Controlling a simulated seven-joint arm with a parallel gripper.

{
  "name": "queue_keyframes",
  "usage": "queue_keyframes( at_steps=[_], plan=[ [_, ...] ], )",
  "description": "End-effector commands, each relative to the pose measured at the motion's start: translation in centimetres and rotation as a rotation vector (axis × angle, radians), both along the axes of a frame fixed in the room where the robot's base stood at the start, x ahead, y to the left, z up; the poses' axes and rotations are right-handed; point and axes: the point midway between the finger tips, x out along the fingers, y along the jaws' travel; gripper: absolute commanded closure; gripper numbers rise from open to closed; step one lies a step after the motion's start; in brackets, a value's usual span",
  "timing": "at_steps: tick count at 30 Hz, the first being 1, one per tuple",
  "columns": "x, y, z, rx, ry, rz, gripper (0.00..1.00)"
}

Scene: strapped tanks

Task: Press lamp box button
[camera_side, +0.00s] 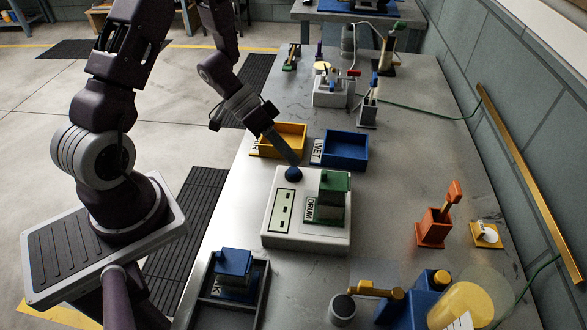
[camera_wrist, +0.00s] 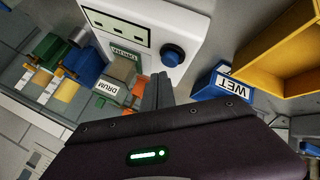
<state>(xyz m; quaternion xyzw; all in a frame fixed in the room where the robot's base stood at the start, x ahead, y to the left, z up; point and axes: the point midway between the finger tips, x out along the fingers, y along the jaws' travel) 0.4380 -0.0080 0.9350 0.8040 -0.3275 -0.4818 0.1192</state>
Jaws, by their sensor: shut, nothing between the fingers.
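The lamp box (camera_side: 285,238) is a pale white box on the grey bench. It also shows at the top of the wrist view (camera_wrist: 187,20). Its round, dark blue button (camera_side: 293,174) sits at the box's far left corner; it also shows in the wrist view (camera_wrist: 172,55).
A green-topped block labelled DRUM (camera_side: 333,190) stands on the box's right side. A yellow bin (camera_side: 284,139) and a blue bin (camera_side: 346,151) with a WET sign stand just behind. A dark tray (camera_side: 215,312) holds a blue block in front.

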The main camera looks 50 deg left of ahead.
Motion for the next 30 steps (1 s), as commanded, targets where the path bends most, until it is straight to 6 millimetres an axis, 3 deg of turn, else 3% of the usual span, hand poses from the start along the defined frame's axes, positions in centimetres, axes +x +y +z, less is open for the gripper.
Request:
queue_keyframes(
  at_steps=[30],
  plan=[
    [0.0,0.0,-1.2,0.000,0.000,0.000,1.00]
  ],
)
